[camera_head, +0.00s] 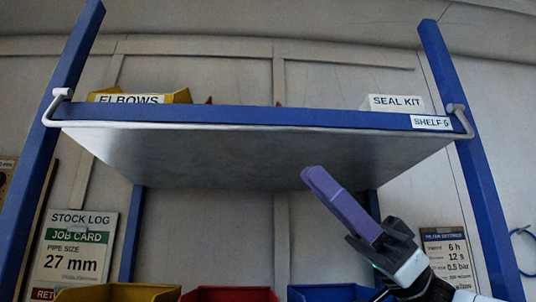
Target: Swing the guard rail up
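The guard rail (250,129) is a thin pale bar that runs along the lower front edge of the blue shelf. Its bent ends go up to white pivots (62,92) on the left and right blue posts, so it hangs down. My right gripper (318,180) has purple fingers pointing up and to the left, below the shelf and right of the middle. It appears apart from the rail. The fingers overlap in this view, so their opening does not show. My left gripper is not in view.
The shelf (270,116) carries a yellow "ELBOWS" bin (180,96) and a white "SEAL KIT" box (395,103). Yellow, red (230,294) and blue bins stand below. Blue posts (470,160) flank the shelf. Space under the shelf's left half looks clear.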

